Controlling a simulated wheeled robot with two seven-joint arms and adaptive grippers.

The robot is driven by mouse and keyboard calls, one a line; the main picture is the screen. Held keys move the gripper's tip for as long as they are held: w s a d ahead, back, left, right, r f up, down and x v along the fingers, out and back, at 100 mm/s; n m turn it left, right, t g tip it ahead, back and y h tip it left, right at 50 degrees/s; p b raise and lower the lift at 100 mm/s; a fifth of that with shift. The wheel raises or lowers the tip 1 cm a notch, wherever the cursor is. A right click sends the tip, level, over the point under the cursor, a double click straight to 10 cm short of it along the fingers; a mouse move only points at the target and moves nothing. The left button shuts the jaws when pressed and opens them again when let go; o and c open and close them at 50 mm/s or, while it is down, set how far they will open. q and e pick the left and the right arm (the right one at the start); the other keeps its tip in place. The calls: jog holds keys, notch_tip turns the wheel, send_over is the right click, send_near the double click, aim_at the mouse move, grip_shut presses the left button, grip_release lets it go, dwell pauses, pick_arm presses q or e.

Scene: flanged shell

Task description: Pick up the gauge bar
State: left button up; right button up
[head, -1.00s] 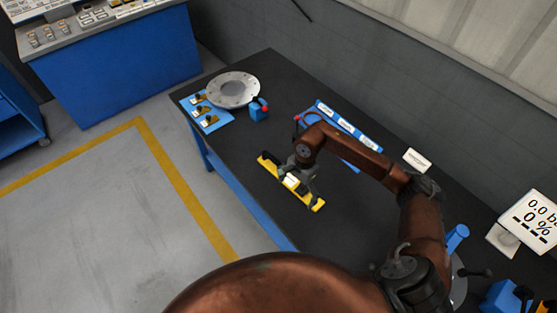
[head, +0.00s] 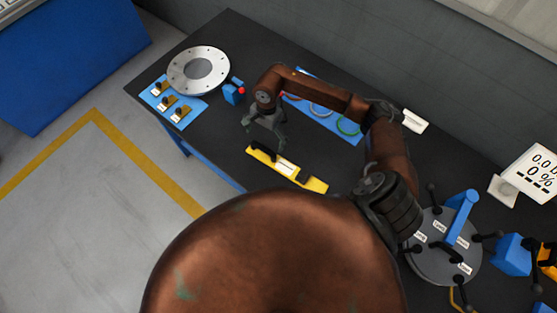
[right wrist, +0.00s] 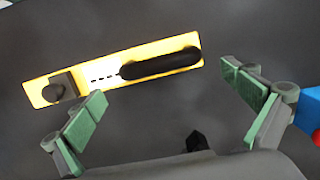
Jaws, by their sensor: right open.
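The gauge bar (head: 287,169) is a yellow bar with a black handle, a dark block and a white label. It lies on the dark table near the front edge. In the right wrist view the gauge bar (right wrist: 112,72) shows whole, ahead of the fingers. My right gripper (head: 265,142) is open and empty, beside the bar's far left end. In the wrist view the green-padded fingers of the right gripper (right wrist: 172,108) are wide apart with nothing between them. My left gripper is not in view.
A grey flanged disc (head: 199,71), a blue tray with small parts (head: 171,105) and a blue block with a red knob (head: 233,93) stand at the left. A blue ring board (head: 335,125) lies behind my right arm. A round plate with a blue post (head: 445,250) is at the right.

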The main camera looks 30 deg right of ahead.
aim_at(263, 146)
jog(key=f, duration=0.4)
jog(key=a+f+p, duration=0.1)
jog(key=shift+s+a+f, duration=0.1)
jog(key=shift+s+f, duration=0.15)
jog(key=shift+f, duration=0.15)
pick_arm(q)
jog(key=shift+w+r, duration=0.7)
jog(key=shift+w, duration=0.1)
pick_arm(e)
jog(key=shift+c, duration=0.3)
jog(key=c, duration=0.6)
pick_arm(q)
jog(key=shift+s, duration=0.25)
pick_arm(e)
jog(key=c, duration=1.2)
